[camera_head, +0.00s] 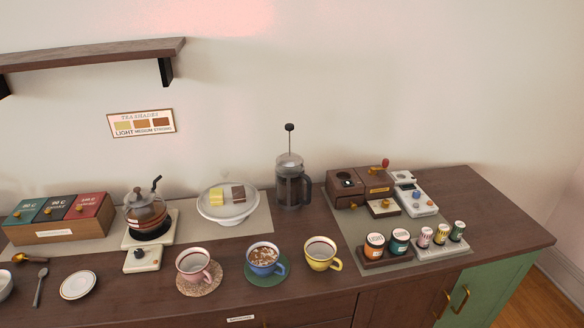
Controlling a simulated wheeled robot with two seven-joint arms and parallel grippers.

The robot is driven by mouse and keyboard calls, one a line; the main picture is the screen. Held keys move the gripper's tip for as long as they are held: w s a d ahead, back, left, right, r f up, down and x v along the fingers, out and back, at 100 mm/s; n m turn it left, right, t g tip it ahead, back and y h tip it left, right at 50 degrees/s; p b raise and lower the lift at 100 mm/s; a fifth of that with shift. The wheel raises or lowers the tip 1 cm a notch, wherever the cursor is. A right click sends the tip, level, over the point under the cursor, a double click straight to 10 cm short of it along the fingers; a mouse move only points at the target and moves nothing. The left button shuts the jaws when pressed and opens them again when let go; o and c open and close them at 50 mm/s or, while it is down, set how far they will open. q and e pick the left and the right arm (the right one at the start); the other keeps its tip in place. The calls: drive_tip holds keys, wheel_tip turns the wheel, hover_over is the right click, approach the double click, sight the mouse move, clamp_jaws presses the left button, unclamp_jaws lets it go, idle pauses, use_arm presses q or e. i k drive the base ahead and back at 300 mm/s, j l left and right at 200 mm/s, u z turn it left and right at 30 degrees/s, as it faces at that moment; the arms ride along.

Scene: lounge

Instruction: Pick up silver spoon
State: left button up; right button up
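A silver spoon (40,286) lies on the dark wooden counter at the far left, its bowl end towards the back and its handle towards the front. It sits between a partly cut-off white bowl or cup (5,284) at the left edge and a small white saucer (78,285) on its right. Nothing covers the spoon. Neither of my grippers shows in the head view.
A gold scoop-like item (21,258) lies behind the spoon, before a wooden tea box (60,226). A pink cup (194,264), a blue cup (264,258) and a yellow cup (320,253) line the counter (480,199). A French press (291,184) stands behind.

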sight(43, 273)
drive_tip(key=u, duration=1.75)
